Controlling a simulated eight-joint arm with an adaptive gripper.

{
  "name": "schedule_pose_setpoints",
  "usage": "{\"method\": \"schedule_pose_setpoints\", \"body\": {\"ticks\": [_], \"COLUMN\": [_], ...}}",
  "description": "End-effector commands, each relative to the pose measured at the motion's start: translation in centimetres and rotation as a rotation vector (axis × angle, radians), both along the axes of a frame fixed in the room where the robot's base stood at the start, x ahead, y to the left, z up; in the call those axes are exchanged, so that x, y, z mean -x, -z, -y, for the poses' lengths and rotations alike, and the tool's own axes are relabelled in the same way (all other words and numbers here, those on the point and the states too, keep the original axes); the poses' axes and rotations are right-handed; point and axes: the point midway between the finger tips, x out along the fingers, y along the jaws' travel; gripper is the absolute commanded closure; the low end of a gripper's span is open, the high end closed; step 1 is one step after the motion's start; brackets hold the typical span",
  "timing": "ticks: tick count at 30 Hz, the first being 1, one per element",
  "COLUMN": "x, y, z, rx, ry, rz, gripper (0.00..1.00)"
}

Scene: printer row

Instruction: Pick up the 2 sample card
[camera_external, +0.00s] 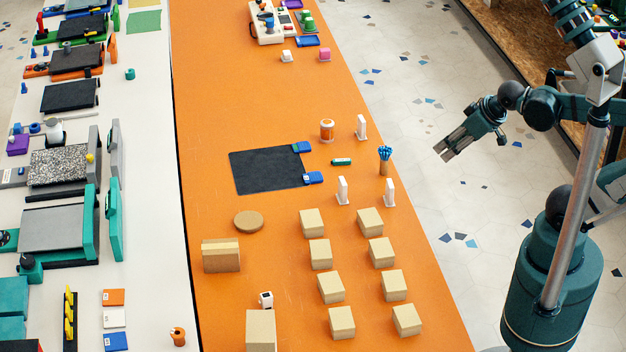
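No card with a readable 2 shows at this size. Three small flat cards lie in a column on the white table at the lower left: an orange one (114,297), a white one (114,318) and a blue one (116,341). Small white upright pieces stand on the orange table, one at the back (361,127), one in the middle (343,190) and one at the right (389,193); any marks on them are too small to read. My gripper (441,153) hangs over the floor right of the orange table, apart from everything. Its finger gap is unclear.
The orange table (220,90) carries a black mat (266,171) with blue clips, a cup of blue sticks (385,160), an orange-white jar (327,130) and several tan boxes (332,287) in front. Printing frames crowd the white table (150,200). The orange table's back half is mostly clear.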

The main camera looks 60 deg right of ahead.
Motion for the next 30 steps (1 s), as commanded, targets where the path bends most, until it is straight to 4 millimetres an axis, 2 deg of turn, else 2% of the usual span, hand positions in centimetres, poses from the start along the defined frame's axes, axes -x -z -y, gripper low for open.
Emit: {"method": "schedule_pose_setpoints", "body": {"ticks": [20, 30], "x": [-0.1, -1.5], "y": [-0.1, -0.5], "z": [0.0, -0.3], "rx": [-0.002, -0.04], "ry": [0.002, 0.05], "rz": [-0.002, -0.046], "gripper": [0.73, 0.73]}}
